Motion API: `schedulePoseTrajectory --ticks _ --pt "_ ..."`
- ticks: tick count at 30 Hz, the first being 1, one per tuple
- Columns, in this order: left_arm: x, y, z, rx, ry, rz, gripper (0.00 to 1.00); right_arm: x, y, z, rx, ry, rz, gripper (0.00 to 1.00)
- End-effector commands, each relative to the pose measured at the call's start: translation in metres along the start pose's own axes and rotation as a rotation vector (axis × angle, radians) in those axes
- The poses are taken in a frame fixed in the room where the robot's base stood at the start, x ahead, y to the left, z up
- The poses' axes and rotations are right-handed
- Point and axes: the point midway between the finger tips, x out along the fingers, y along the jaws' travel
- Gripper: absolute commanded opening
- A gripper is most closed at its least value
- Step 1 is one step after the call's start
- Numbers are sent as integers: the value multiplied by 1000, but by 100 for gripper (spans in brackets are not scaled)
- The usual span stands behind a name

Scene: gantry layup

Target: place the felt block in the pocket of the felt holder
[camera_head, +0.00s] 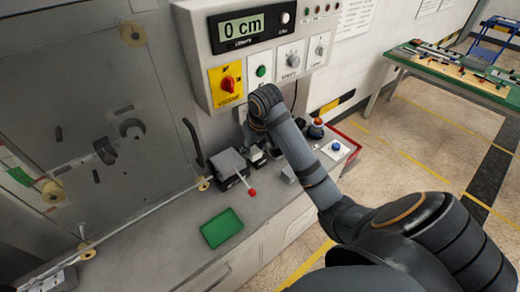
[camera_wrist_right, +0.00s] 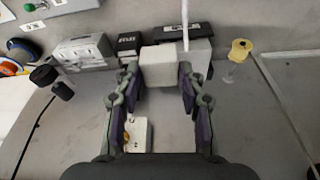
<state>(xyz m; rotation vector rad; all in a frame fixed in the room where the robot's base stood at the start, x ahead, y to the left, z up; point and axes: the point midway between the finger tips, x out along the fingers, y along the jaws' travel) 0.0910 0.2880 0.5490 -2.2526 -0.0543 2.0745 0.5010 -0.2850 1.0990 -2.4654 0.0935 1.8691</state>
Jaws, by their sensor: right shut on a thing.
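My right gripper (camera_wrist_right: 158,76) has its two fingers on either side of a pale grey block (camera_wrist_right: 160,66), which I take to be the felt block, and is shut on it. In the head view, my right arm reaches to the bench below the control panel; the gripper (camera_head: 257,155) is small and partly hidden there. A small white piece (camera_wrist_right: 138,134) with a yellowish mark lies lower between the fingers in the wrist view. I cannot tell for certain which part is the felt holder, and its pocket is not clear. My left gripper is not in view.
A grey device with a red-knobbed lever (camera_head: 229,163) stands left of the gripper. A green tray (camera_head: 221,228) lies in front. Black boxes (camera_wrist_right: 128,44) and a yellow spool (camera_wrist_right: 239,50) show in the wrist view. The control panel (camera_head: 262,50) rises behind.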

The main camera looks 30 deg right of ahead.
Motion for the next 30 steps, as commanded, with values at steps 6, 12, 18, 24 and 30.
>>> schedulePoseTrajectory --ticks 6,12,18,24,30 --pt "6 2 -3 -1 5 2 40 31 32 -36 4 -5 1 24" --pt "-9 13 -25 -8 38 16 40 76 56 -61 4 -6 -1 24" --pt "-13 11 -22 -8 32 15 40 108 69 -72 1 0 -1 24" --pt "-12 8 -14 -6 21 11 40 114 71 -73 0 0 0 24" --pt "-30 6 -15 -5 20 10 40 139 72 -68 0 -2 -2 24"
